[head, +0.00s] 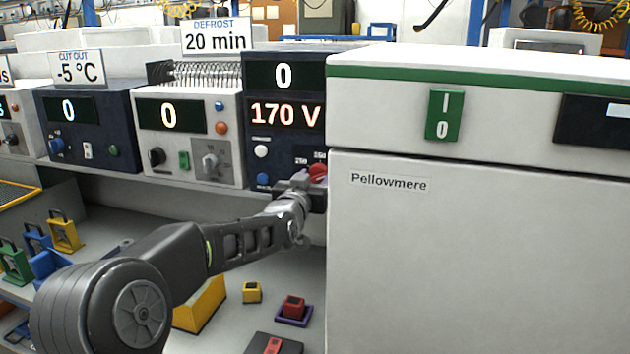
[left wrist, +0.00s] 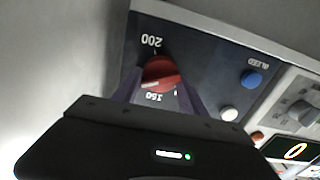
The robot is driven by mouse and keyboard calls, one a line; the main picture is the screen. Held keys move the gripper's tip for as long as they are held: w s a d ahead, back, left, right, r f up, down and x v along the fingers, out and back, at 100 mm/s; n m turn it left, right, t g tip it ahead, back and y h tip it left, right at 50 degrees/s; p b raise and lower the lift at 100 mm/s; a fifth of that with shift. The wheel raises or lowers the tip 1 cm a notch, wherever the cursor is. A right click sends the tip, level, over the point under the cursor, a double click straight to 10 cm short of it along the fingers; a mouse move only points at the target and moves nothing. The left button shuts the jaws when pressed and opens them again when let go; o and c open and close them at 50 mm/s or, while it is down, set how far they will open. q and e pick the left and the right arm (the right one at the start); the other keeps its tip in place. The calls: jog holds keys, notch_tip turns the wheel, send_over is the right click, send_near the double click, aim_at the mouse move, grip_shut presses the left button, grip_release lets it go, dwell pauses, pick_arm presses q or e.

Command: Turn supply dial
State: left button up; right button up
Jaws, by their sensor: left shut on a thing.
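The supply unit (head: 257,103) is a dark blue box with two displays, reading 0 above and 170 V below. Its red supply dial (head: 318,170) is at the lower right of its face, partly hidden by my left gripper (head: 308,184). In the left wrist view the red dial (left wrist: 160,73) sits between the two fingers of my left gripper (left wrist: 160,85), which is shut on it. The numbers 200 and 150 show beside the dial, upside down there. My right gripper is not in view.
A large white Pellowmere cabinet (head: 470,250) with a green switch (head: 444,115) stands close on the right of the dial. White (head: 188,135) and dark blue (head: 85,130) units stand to the left.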

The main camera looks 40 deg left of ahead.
pick_arm(q)
jog(key=shift+d+f+m+b, duration=0.1)
jog(key=shift+m+b, duration=0.8)
jog(key=shift+m, duration=0.2)
jog(key=shift+m+b, duration=0.4)
jog(key=shift+m, duration=1.2)
jog(key=o, duration=1.4)
jog(key=shift+c, duration=0.2)
jog(key=b+v, duration=0.2)
jog(key=v, duration=0.5)
jog(key=shift+s+d, duration=0.2)
jog(key=shift+s, duration=0.15)
